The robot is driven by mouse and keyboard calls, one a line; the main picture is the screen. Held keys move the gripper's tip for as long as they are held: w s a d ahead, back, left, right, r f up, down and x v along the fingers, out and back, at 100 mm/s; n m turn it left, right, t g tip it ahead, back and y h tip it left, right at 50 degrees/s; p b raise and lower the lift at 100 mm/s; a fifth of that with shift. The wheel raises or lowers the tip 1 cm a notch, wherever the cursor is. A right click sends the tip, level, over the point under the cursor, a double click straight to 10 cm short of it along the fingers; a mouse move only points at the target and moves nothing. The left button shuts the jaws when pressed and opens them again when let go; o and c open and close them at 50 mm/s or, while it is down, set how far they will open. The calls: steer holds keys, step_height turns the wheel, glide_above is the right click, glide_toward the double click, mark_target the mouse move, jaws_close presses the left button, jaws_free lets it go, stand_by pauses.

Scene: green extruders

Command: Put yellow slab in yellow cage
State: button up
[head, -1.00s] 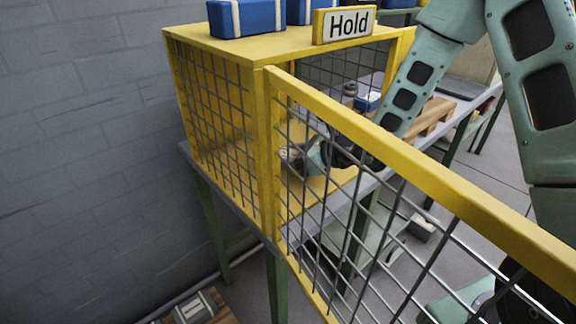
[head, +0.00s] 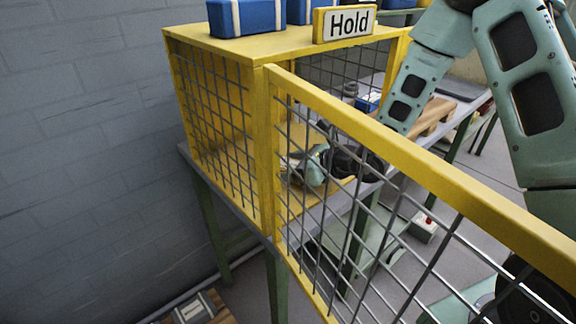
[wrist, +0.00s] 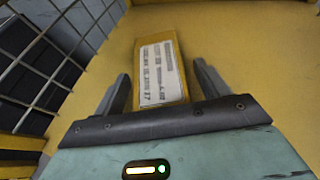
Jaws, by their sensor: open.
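The yellow cage (head: 264,150) is a yellow-framed mesh box with a "Hold" sign on top, its mesh door swung open toward me. My gripper (head: 291,170) is inside it, low over its yellow floor, partly hidden by the door mesh. In the wrist view, the yellow slab (wrist: 158,45) with a white printed label appears to lie on the yellow floor. My open gripper (wrist: 161,72) has one finger on each side of the slab's near end, with gaps at both sides. I cannot make out the slab in the head view.
The open door (head: 410,160) stretches across the right front, below my arm. Blue boxes (head: 246,17) sit on the cage roof. A wooden pallet (head: 435,115) lies on the bench to the right. A grey wall (head: 80,150) stands at the left.

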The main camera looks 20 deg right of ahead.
steer(key=shift+d+r, duration=0.1)
steer(key=shift+r, duration=0.15)
steer(key=v, duration=1.1)
steer(key=shift+s+d+r, duration=0.15)
steer(key=shift+s+d, duration=0.05)
steer(key=shift+s, duration=0.15)
